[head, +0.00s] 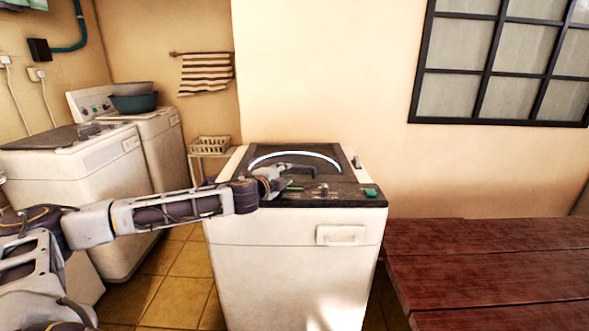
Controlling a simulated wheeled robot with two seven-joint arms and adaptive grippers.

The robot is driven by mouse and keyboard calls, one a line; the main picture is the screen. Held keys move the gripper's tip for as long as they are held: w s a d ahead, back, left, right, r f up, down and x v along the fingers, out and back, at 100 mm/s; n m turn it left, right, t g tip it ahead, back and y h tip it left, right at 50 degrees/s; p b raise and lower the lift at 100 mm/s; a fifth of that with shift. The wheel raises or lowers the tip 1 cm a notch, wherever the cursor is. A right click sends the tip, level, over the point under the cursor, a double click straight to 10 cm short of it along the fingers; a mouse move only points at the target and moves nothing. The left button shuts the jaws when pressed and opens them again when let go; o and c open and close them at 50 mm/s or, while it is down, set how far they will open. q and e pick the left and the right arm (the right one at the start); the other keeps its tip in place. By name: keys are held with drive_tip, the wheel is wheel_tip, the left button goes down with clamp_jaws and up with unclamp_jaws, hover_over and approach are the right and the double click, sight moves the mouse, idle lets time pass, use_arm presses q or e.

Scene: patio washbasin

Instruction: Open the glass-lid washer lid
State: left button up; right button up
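The glass-lid washer (295,260) is a white top-loader standing in the middle of the head view. Its dark glass lid (325,168) lies down flat over the top, with a bright curved white line across it. A dark control strip (345,195) with a knob and a green patch runs along the front edge. My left arm reaches in from the left, and my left gripper (284,181) is over the front part of the washer top, by the lid's front edge. It is too small to tell whether its fingers are open or touching the lid. My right gripper is out of view.
Other white washers (75,185) stand at the left, with a teal basin (134,103) on one. A white basket (211,145) sits on a small stand behind. A dark red wooden table (490,270) is close on the right. Tiled floor shows left of the washer.

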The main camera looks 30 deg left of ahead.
sight(294, 169)
use_arm(q)
drive_tip(key=shift+x, duration=2.35)
drive_tip(key=shift+p+x, duration=0.3)
drive_tip(key=shift+x, duration=2.3)
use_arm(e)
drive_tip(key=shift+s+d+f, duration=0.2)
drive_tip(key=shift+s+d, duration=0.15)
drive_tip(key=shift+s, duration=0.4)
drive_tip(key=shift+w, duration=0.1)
use_arm(q)
drive_tip(key=c, duration=0.4)
clamp_jaws()
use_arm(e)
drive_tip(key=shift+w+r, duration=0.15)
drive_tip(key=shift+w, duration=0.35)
